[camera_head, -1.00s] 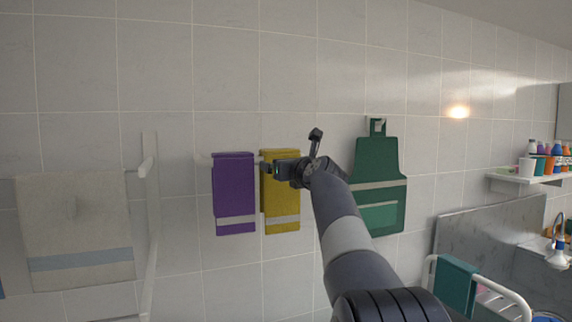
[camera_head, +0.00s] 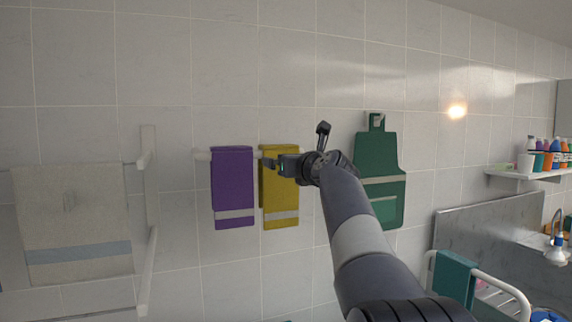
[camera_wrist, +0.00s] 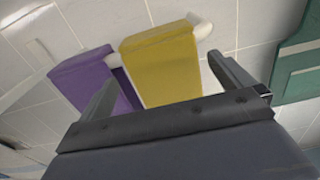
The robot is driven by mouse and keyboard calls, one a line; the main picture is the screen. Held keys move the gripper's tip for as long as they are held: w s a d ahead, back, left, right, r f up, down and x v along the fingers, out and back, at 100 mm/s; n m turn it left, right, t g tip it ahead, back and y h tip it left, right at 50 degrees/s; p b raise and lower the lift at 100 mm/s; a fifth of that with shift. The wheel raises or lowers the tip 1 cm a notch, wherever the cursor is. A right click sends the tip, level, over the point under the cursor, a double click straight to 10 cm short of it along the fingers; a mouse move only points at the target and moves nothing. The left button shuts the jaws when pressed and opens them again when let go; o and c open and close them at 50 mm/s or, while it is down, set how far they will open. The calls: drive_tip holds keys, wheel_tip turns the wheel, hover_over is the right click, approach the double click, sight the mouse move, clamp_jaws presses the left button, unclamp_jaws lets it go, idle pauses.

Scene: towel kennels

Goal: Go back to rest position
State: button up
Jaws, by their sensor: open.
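My gripper (camera_head: 268,163) is raised in front of the tiled wall, at the height of the towel rail. It is open, and its two fingers stand apart in the wrist view (camera_wrist: 170,85). A yellow towel (camera_head: 280,190) hangs on the rail just beyond the fingers; in the wrist view the yellow towel (camera_wrist: 162,65) shows between them, and I cannot tell whether they touch it. A purple towel (camera_head: 233,188) hangs to its left and also shows in the wrist view (camera_wrist: 92,82).
A green apron (camera_head: 379,165) hangs on a hook to the right. A white rack with a pale towel (camera_head: 75,220) stands at the left. At the right are a shelf with bottles (camera_head: 545,160), a sink tap (camera_head: 557,245) and a teal towel (camera_head: 454,278) on a white rail.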

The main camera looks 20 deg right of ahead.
sight(282, 152)
drive_tip(key=s+b, duration=0.1)
drive_tip(key=s, duration=0.6)
drive_tip(key=shift+w, duration=0.15)
drive_tip(key=w+p, duration=0.1)
drive_tip(key=w, duration=0.2)
drive_tip(key=w+r+p, duration=0.1)
drive_tip(key=w, duration=0.3)
drive_tip(key=w+p, duration=0.1)
drive_tip(key=w, duration=0.2)
drive_tip(key=shift+w+r+p, duration=0.25)
drive_tip(key=shift+w+p, duration=0.05)
drive_tip(key=shift+p, duration=0.05)
